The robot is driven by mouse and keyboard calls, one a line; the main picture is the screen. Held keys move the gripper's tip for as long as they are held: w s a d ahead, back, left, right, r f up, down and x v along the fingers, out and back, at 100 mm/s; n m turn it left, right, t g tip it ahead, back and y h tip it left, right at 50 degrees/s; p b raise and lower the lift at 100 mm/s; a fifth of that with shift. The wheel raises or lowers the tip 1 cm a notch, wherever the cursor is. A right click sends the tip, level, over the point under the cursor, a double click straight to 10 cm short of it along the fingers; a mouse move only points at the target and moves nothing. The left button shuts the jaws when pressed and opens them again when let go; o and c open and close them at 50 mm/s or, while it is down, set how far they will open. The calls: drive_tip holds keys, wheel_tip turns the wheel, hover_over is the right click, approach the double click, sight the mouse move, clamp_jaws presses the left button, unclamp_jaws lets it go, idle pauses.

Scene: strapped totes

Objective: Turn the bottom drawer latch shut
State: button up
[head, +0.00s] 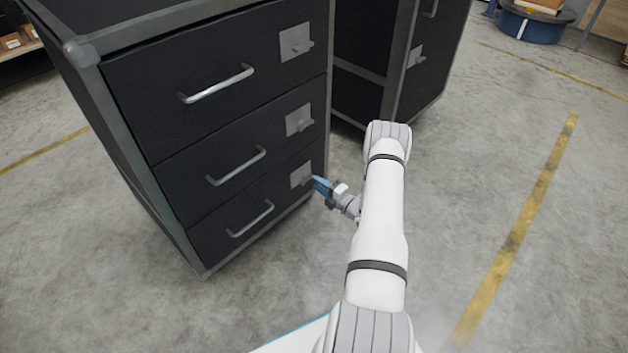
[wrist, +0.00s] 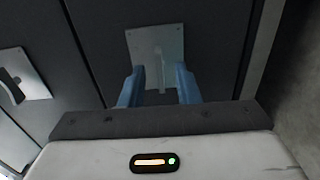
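The bottom drawer (head: 232,215) of the black cabinet has a grey metal latch plate (head: 297,172) at its right end. In the wrist view the bottom latch plate (wrist: 143,42) carries a narrow latch handle (wrist: 160,72), its lower part between my blue fingers. My gripper (head: 316,183) is right at this latch in the head view. In the wrist view my gripper (wrist: 160,70) is open, with a finger on each side of the handle and visible gaps. Whether either finger touches the handle or plate I cannot tell. The drawer looks closed.
The middle latch (head: 300,120) and top latch (head: 296,43) sit above on the same cabinet. The drawers have bar handles, the lowest one (head: 252,219) left of the bottom latch. A second cabinet (head: 432,55) stands behind. The floor (head: 480,180) at right is clear.

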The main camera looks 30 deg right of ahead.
drive_tip(key=shift+p+v, duration=0.5)
drive_tip(key=shift+v, duration=1.8)
drive_tip(key=w+a+r+n+g+y+p, duration=0.1)
drive_tip(key=a+r+n+g+y+p, duration=0.4)
drive_tip(key=r, duration=0.6)
drive_tip(key=w+a+r+n+g+y+p, duration=0.1)
drive_tip(key=a+r+n+y+p, duration=0.1)
drive_tip(key=a+r+n, duration=0.7)
drive_tip(key=s+a+r+n+g+p, duration=0.3)
drive_tip(key=r+n+g, duration=0.15)
drive_tip(key=r, duration=0.45)
drive_tip(key=s+a+r+n+g+p, duration=0.25)
drive_tip(key=a+r+n+p, duration=0.2)
drive_tip(key=r, duration=0.55)
drive_tip(key=s+a+r+n+g+h+p, duration=0.2)
drive_tip(key=s+a+r+n+h+p, duration=0.15)
drive_tip(key=s+r+n, duration=0.45)
drive_tip(key=s+a+r+n+g+h+p, duration=0.25)
drive_tip(key=s+r+n+p, duration=0.35)
drive_tip(key=r, duration=0.5)
drive_tip(key=s+d+r+n+t+h+p, duration=0.3)
drive_tip(key=s+r+n+h+p, duration=0.4)
drive_tip(key=r+n, duration=0.6)
drive_tip(key=s+d+r, duration=0.1)
drive_tip(key=s, duration=0.1)
drive_tip(key=shift+s+r+p, duration=0.15)
drive_tip(key=shift+s+p, duration=0.2)
drive_tip(key=shift+p, duration=0.05)
